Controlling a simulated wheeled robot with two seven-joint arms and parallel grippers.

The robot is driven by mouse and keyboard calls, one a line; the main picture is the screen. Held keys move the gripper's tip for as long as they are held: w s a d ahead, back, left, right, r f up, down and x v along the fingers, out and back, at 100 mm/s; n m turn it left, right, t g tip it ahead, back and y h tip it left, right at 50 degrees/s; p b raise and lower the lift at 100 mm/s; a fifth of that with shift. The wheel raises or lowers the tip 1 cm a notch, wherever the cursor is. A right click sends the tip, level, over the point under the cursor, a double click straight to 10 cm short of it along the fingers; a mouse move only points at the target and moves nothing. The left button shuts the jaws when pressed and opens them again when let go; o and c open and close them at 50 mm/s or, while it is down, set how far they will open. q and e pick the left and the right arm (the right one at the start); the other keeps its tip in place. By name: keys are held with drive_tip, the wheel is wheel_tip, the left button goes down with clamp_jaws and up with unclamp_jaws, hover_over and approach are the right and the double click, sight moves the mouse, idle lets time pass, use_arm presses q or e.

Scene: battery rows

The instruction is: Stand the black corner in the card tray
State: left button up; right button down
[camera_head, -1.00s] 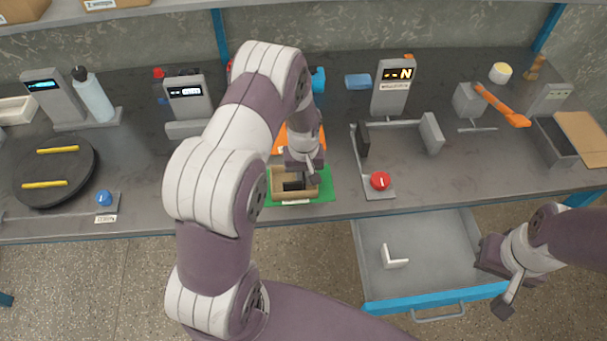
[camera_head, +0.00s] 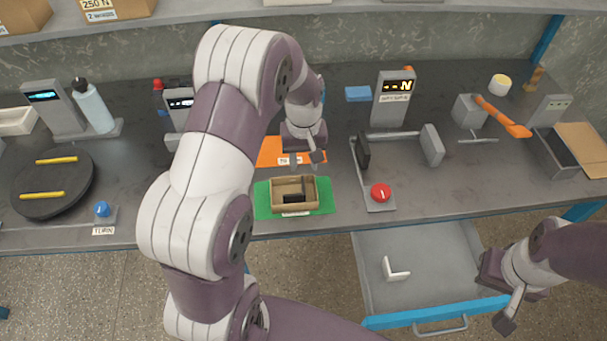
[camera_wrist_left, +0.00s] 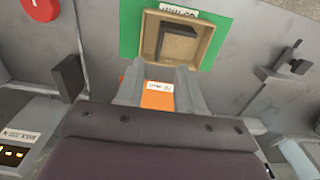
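The black corner (camera_head: 293,198) sits inside the tan card tray (camera_head: 314,193), with one leg along the floor and the other seeming to rise near the middle. In the left wrist view, the black corner (camera_wrist_left: 178,42) shows dark inside the tray (camera_wrist_left: 208,38). The tray rests on a green mat (camera_head: 262,199). My left gripper (camera_head: 309,155) is empty, above and behind the tray over the orange mat (camera_head: 272,152). Its fingers (camera_wrist_left: 160,88) are apart in the wrist view, with orange between them. My right gripper (camera_head: 498,287) is open and empty beside the drawer.
An open drawer (camera_head: 440,246) below the bench holds a white corner (camera_head: 395,268). Right of the tray stand a fixture with a red button (camera_head: 380,193) and a display post (camera_head: 392,98). A dark turntable (camera_head: 70,180) with yellow strips is at left.

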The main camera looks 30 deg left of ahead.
use_arm(q)
drive_tip(key=s+d+r+m, duration=0.2)
drive_tip(key=s+d+m, duration=0.1)
drive_tip(key=s, duration=0.4)
drive_tip(key=s+d+r+m+t, duration=0.1)
drive_tip(key=s+d+r+m, duration=0.2)
drive_tip(key=s, duration=0.4)
drive_tip(key=shift+s, duration=0.4)
